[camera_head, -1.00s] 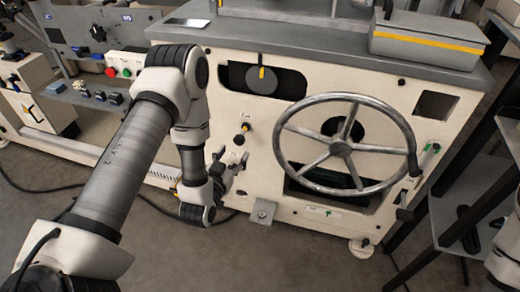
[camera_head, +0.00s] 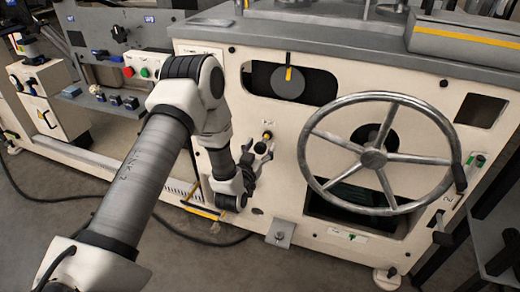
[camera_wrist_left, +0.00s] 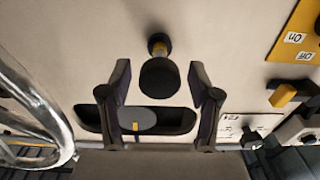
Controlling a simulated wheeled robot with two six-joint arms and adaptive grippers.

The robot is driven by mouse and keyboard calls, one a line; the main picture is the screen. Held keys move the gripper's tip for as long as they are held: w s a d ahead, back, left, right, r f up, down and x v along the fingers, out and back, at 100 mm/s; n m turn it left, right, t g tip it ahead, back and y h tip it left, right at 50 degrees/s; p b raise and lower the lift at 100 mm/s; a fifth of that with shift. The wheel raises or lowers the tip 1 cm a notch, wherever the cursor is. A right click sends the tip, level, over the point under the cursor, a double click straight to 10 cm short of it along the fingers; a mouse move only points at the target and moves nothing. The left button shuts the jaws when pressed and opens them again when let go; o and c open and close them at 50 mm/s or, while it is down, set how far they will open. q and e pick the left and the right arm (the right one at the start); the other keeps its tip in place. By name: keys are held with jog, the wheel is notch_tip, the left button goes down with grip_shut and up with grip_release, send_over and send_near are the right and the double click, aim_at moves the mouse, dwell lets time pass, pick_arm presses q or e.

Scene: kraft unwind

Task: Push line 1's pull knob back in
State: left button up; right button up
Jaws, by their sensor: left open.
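The pull knob (camera_head: 267,135) is a small black knob with a yellow band, on the cream front panel left of the handwheel. In the left wrist view the round black knob head (camera_wrist_left: 159,78) stands out from the panel, with a yellow-brass shaft visible behind it. My left gripper (camera_head: 262,150) is at the panel just below the knob in the head view. In the left wrist view its two fingers (camera_wrist_left: 159,88) are open, one on each side of the knob head, with gaps on both sides. Whether this is line 1's knob cannot be read. My right gripper is not in view.
The large handwheel (camera_head: 373,158) juts out right of the knob. An oval slot with a grey disc (camera_head: 288,80) lies above it. A yellow ON/OFF plate (camera_wrist_left: 298,35) shows in the left wrist view. A small bracket (camera_head: 281,234) stands low on the panel.

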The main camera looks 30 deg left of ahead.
aim_at(264, 141)
pick_arm(q)
grip_shut()
jog(key=shift+x, duration=1.65)
jog(key=shift+r, duration=0.15)
grip_release()
jog(key=shift+w, duration=0.1)
jog(key=v, duration=1.2)
